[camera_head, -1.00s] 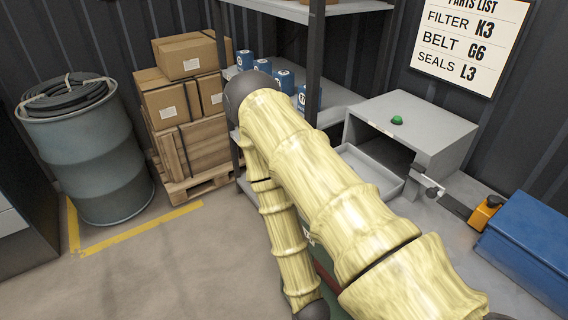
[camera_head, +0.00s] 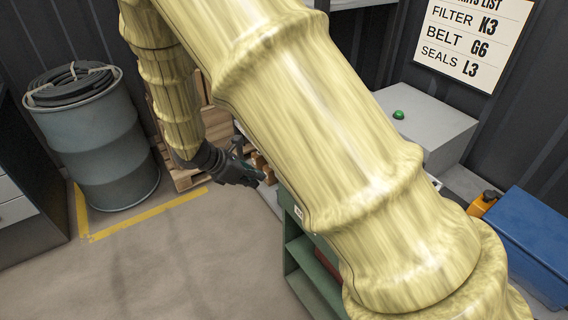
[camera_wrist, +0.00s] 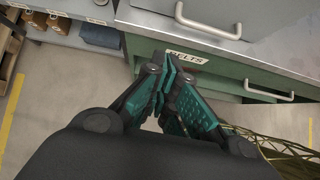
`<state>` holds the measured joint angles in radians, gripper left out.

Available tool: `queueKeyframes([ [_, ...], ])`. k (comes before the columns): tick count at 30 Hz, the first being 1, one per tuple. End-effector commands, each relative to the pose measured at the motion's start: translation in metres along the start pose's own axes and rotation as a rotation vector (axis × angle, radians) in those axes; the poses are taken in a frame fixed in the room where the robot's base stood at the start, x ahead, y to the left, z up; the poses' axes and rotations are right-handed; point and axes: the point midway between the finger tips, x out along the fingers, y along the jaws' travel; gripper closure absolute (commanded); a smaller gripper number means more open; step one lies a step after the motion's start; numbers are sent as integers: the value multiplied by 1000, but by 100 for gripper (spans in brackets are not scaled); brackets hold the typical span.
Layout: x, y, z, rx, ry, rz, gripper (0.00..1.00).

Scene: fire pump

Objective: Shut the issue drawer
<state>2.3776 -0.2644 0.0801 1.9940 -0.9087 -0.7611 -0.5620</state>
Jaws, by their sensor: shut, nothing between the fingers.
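The grey cabinet (camera_head: 435,125) with a green button on top stands at the right in the head view; my arm hides its front opening and the drawer tray. In the wrist view a steel pull handle (camera_wrist: 208,25) shows beyond my fingertips, close to a grey metal edge; I cannot tell whether it belongs to the issue drawer. Below it is a green drawer front labelled BELTS (camera_wrist: 185,57) with its own handle (camera_wrist: 268,95). My gripper (camera_wrist: 168,68) is shut and empty, pointing at the bench front. It also shows in the head view (camera_head: 255,177), left of the green bench.
A blue-grey drum (camera_head: 90,140) with coiled hose stands at left inside yellow floor marking. A wooden pallet (camera_head: 185,178) is behind my forearm. A blue box (camera_head: 530,235) and an orange item (camera_head: 484,203) are at right. The floor at front left is clear.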

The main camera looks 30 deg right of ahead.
Motion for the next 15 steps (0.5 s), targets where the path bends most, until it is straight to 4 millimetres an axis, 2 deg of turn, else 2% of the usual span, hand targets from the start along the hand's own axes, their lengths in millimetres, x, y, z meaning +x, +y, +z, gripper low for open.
queueKeyframes([
  [1, -12, 9, 12, -15, -36, 19, 100],
  [3, -22, 16, 22, -31, -72, 32, 100],
  [6, -26, 20, 30, -41, -95, 39, 100],
  [11, -14, 21, 32, -43, -99, 38, 100],
  [15, 4, 22, 34, -43, -97, 37, 100],
])
